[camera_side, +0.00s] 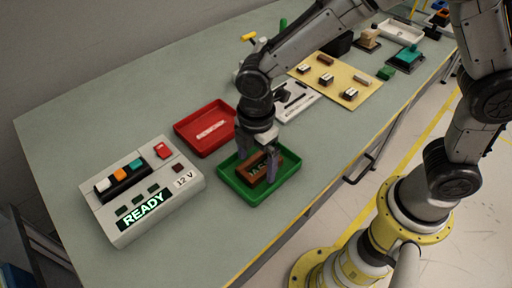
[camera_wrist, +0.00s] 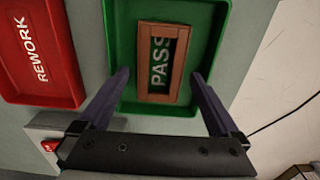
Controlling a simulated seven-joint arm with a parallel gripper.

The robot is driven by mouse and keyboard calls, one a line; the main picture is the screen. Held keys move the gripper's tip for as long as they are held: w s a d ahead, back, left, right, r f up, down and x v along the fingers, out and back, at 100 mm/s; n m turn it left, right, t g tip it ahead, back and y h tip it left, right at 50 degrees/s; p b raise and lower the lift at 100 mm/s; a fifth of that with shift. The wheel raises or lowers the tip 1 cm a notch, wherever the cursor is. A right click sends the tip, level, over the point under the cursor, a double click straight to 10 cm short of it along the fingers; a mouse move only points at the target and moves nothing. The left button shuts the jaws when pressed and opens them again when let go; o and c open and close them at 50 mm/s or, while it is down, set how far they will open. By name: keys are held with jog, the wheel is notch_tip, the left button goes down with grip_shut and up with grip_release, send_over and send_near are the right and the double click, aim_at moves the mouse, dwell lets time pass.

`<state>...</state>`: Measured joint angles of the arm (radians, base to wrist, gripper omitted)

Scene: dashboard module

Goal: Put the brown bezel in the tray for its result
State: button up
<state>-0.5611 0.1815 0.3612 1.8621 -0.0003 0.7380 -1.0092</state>
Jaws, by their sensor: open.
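The brown bezel (camera_wrist: 174,90) is a rectangular frame lying inside the green tray (camera_wrist: 121,44), and the tray's word PASS shows through its opening. In the side view the bezel (camera_side: 283,160) also sits within the green tray (camera_side: 233,191), partly hidden by my gripper. My gripper (camera_wrist: 166,78) is open, its two fingers apart on either side of the bezel with gaps to it. In the side view my gripper (camera_side: 255,163) is low over the green tray. The red tray (camera_wrist: 36,60), marked REWORK, is left of the green one and holds nothing in view.
A test box (camera_side: 148,190) with a lit READY display, a 12 V label and coloured blocks on top stands left of the trays. The bench's front edge is close to the green tray.

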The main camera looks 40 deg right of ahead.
notch_tip(320, 180, up, 12)
jog(key=s+d+r+m+t, duration=0.1)
jog(key=s+d+r+m, duration=0.25)
jog(key=d, duration=0.25)
jog(key=s+d+r+m+t, duration=0.2)
jog(key=d+m, duration=0.3)
jog(key=d, duration=0.1)
jog(key=s+d+f+m+t, duration=0.1)
jog(key=s+d+m+t, duration=0.1)
jog(key=s+d+m, duration=0.5)
jog(key=shift+s+d+m+t, duration=0.3)
jog(key=shift+s+d+m, duration=0.05)
jog(key=shift+s+m, duration=0.9)
jog(key=shift+f, duration=0.1)
